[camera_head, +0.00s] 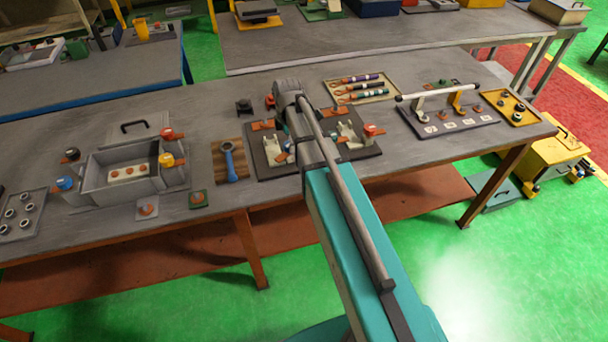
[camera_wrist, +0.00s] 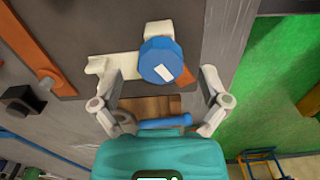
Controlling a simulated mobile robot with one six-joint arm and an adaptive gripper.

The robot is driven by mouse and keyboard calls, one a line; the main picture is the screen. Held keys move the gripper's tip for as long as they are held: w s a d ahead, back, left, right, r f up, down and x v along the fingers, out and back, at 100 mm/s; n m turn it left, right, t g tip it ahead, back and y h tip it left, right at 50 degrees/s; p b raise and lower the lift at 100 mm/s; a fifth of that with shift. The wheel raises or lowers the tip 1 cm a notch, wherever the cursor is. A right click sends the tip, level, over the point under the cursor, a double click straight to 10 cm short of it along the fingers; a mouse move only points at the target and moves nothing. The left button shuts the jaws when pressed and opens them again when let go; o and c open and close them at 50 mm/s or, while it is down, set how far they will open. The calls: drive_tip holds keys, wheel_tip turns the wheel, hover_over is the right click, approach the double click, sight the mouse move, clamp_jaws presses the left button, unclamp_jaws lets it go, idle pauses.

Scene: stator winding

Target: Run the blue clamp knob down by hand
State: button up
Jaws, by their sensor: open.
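The blue clamp knob (camera_wrist: 160,60), round with a white mark on top, sits on a cream clamp (camera_wrist: 125,65) on a dark fixture plate (camera_wrist: 100,25). My gripper (camera_wrist: 161,82) is open, with one finger on each side of the knob and a visible gap on both sides. I cannot tell how far above the knob the fingertips are.
A blue-handled wrench (camera_head: 229,160) lies on a wooden board beside the plate. A red knob (camera_head: 370,130) is at the plate's right side. A grey box fixture (camera_head: 95,172) stands left; a tray of tools (camera_head: 385,98) lies behind right.

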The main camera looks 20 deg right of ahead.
drive_tip(key=shift+r+p, duration=6.2)
drive_tip(key=shift+r, duration=0.35)
drive_tip(key=s+f+m+b, duration=1.2)
drive_tip(key=s+m, duration=0.4)
drive_tip(key=m, duration=0.1)
drive_tip(key=shift+f+b, duration=0.25)
drive_tip(key=shift+b, duration=0.05)
